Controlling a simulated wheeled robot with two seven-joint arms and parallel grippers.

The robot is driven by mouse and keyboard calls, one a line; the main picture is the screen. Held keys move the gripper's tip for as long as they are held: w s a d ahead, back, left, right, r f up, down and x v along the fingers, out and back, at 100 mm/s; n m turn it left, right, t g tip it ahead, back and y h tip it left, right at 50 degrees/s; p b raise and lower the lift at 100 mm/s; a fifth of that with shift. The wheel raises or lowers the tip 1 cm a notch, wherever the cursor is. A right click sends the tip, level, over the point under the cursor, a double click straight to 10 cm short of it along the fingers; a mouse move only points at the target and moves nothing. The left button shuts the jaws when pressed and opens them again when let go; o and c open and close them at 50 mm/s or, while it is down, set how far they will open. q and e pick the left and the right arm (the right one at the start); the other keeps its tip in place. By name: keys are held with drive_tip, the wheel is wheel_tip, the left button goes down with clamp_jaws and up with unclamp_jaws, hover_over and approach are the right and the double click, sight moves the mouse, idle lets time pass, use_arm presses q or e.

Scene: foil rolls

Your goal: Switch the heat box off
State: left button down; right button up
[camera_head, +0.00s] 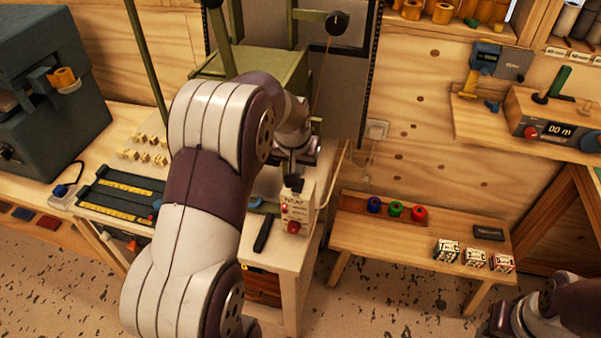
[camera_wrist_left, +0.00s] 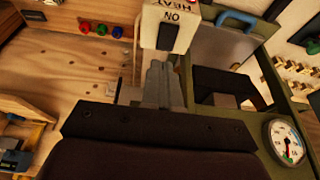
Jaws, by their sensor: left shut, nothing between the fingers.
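The heat box (camera_head: 295,212) is a small cream box marked HEAT, with a red knob, on the pale bench by the green press. In the left wrist view the heat box (camera_wrist_left: 163,14) appears upside down at the top, with the word ON and a black switch (camera_wrist_left: 167,37) on its face. My left gripper (camera_head: 294,183) is above the box's top end in the head view. In the wrist view its fingers (camera_wrist_left: 159,68) are closed together, empty, and point at the black switch. I cannot tell whether they touch it.
The green press frame (camera_head: 285,72) stands behind the box. A black-handled tool (camera_head: 263,233) lies left of the box. A lower bench (camera_head: 385,245) on the right holds coloured spools and small boxes. A gauge (camera_wrist_left: 287,142) is beside the left wrist.

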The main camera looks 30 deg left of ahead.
sight(301, 182)
use_arm(q)
drive_tip(key=x, duration=0.4)
drive_tip(key=shift+s+f+p, duration=0.3)
drive_tip(key=shift+f+p, duration=0.1)
